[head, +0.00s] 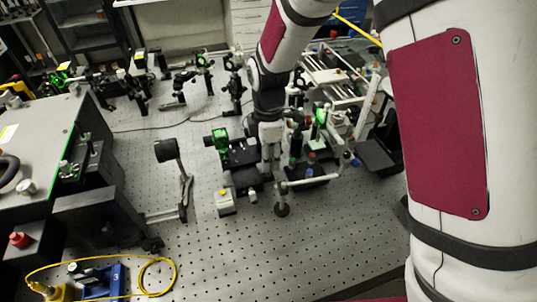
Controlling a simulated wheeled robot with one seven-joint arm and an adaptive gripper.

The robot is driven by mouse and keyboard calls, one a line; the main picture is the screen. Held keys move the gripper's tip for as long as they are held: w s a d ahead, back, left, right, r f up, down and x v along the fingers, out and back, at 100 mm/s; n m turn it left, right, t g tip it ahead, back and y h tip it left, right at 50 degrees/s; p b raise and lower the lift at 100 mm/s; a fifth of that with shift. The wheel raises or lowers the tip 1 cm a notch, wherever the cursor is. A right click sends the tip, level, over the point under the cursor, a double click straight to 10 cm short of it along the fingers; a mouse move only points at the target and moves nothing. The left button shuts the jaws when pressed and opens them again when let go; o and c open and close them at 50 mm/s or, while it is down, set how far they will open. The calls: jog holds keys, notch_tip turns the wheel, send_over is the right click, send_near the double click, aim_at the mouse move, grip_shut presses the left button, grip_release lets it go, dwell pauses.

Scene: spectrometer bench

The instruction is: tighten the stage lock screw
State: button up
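My arm reaches in from the top and points down. My gripper (270,160) is at its lower end, over a cluster of black stage parts on the optical bench. It is too small and dark against these parts to tell whether its fingers are open or shut, or whether they touch anything. A black stage block (240,154) with a green-ringed optic mount (219,141) stands just left of the gripper. I cannot make out the stage lock screw; it is hidden or too small to see.
The perforated bench top (290,245) is clear in front. A small white box with a yellow button (225,203) stands near the stage. A black post-mounted plate (168,152) is to the left. A yellow cable (155,275) loops at front left. Several optic mounts stand behind.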

grip_shut()
jog(key=shift+m, duration=0.3)
jog(key=m, duration=0.5)
jog(key=shift+m, duration=0.3)
jog(key=m+p, duration=0.1)
jog(key=m, duration=0.5)
jog(key=m+p, duration=0.1)
jog(key=m, duration=0.5)
jog(key=shift+r+m+p, duration=0.1)
jog(key=shift+m+p, duration=0.2)
jog(key=m, duration=0.3)
jog(key=shift+m+p, duration=0.3)
jog(key=shift+p, duration=0.1)
jog(key=shift+a+m+p, duration=0.1)
jog(key=shift+m+p, duration=0.25)
jog(key=shift+m, duration=1.25)
